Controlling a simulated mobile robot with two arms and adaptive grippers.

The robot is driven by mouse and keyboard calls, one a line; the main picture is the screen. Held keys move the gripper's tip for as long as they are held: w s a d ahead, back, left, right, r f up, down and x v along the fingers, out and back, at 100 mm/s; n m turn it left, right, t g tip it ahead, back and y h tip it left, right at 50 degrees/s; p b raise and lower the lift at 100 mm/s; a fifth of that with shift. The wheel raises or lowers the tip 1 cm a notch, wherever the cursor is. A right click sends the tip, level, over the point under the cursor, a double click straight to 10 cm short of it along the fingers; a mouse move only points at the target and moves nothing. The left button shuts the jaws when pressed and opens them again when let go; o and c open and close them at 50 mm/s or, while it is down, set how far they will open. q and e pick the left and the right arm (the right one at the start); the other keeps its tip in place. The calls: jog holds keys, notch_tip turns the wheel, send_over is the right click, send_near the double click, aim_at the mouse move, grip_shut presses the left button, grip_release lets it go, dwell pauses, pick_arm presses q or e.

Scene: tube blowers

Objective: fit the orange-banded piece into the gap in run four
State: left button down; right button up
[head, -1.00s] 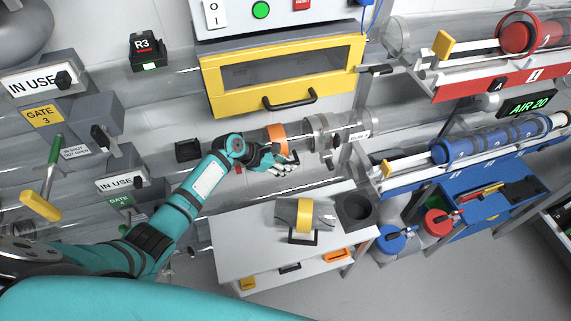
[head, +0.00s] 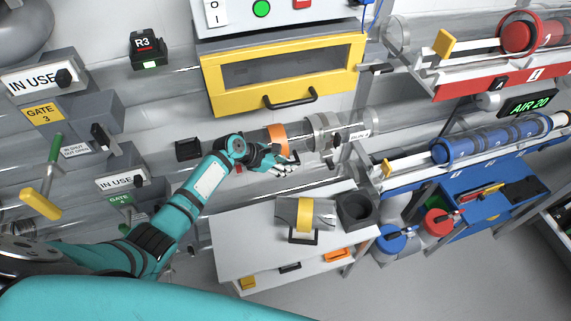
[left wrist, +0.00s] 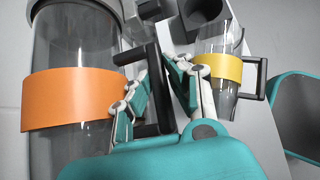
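The orange-banded piece is a clear tube with a wide orange band (head: 277,134) and a black handle. My right gripper is not in view.
A yellow-framed cabinet door (head: 226,104) is above the hand. Gate boxes with levers (head: 53,165) are at left; blue and red racks are at right.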

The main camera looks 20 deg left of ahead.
pick_arm(q)
jog(key=c, duration=1.2)
grip_release()
jog(key=shift+f, duration=0.1)
jog(key=v, duration=1.2)
